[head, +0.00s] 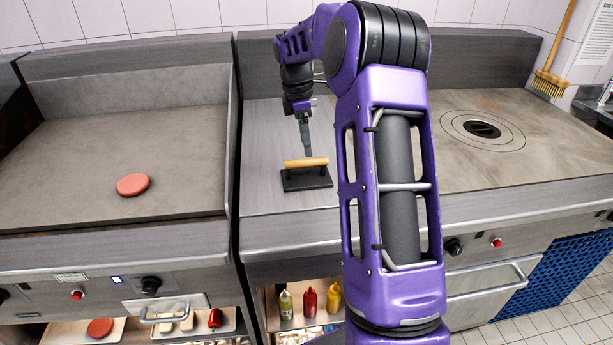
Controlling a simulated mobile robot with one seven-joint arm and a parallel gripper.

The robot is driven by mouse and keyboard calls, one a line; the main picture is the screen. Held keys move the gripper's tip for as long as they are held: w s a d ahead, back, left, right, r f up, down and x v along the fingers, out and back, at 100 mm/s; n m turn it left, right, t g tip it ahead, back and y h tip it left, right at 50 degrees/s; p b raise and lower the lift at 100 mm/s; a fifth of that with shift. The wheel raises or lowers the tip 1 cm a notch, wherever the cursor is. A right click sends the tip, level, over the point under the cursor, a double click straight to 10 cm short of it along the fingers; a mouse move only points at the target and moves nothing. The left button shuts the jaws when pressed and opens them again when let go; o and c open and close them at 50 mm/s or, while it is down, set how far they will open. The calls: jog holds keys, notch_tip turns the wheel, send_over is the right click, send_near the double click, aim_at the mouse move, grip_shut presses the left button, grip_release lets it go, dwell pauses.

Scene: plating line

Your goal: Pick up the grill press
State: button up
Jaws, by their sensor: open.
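The grill press (308,180) is a dark flat plate with a light wooden bar handle (306,163) on top. It rests flat on the steel surface (275,135) between the two cooking tops, at the middle of the head view. My gripper (308,153) points down just above the handle, near its middle. The fingers look edge-on from here, and a small gap seems to separate their tips from the handle. My gripper is open with nothing visible in it. My purple arm hides the area right of the press.
A griddle (90,150) on the left carries a pink patty (133,185). A flat top with a round plate (484,129) is at right. Squeeze bottles (310,302) stand on the shelf below. A raised back wall (255,65) lies behind the steel surface.

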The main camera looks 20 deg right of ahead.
aim_at(306, 161)
jog(key=f, duration=0.7)
jog(key=shift+w+d+f+b, duration=0.25)
jog(key=shift+w+b, duration=0.05)
grip_shut()
jog(key=shift+r, duration=0.15)
dwell(1.0)
